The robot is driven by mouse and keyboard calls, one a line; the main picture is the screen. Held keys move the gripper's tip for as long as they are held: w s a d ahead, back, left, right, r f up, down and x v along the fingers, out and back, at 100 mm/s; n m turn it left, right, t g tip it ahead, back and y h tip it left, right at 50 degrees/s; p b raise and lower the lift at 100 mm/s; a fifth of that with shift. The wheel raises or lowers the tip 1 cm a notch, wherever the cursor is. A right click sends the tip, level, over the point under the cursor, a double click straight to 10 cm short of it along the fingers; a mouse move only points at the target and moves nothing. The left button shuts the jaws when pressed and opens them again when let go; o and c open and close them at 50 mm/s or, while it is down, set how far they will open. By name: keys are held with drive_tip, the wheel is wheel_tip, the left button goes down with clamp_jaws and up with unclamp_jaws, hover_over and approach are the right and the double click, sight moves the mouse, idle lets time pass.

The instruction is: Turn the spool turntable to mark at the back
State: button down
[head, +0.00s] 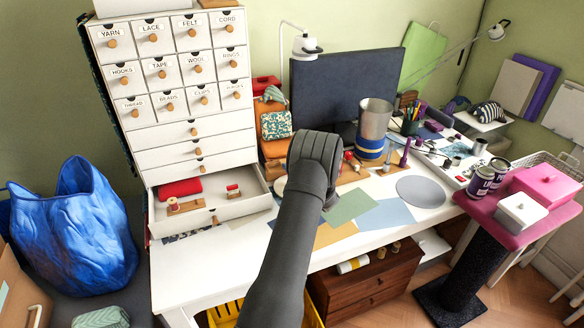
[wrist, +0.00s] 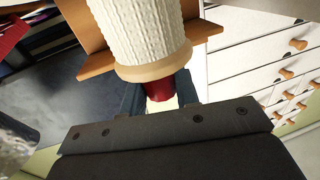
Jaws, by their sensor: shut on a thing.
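In the wrist view, a cream ribbed spool (wrist: 138,28) with a pale wooden rim stands close in front of my gripper (wrist: 160,86). Below its rim is a dark red piece with a cream part (wrist: 160,90), between my dark fingers; my gripper is shut on it. A wooden panel (wrist: 90,25) shows behind the cream spool. In the head view, my arm covers the gripper and most of what it holds. Wooden pieces with a small red-and-white spool (head: 349,158) show just right of my wrist. I cannot make out the turntable's full outline or its mark.
A white drawer cabinet (head: 190,140) stands left, its bottom drawer (head: 238,205) open with spools inside. A metal can (head: 374,125) and monitor (head: 345,85) stand behind my wrist. Flat coloured sheets (head: 352,204) and a grey disc (head: 420,191) lie right on the desk.

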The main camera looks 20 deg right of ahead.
drive_tip(key=shift+n+y, duration=0.3)
drive_tip(key=shift+y, duration=0.2)
drive_tip(key=c, duration=1.1)
unclamp_jaws()
drive_tip(key=shift+s, duration=0.1)
drive_tip(key=v, duration=1.7)
drive_tip(key=shift+r, duration=0.1)
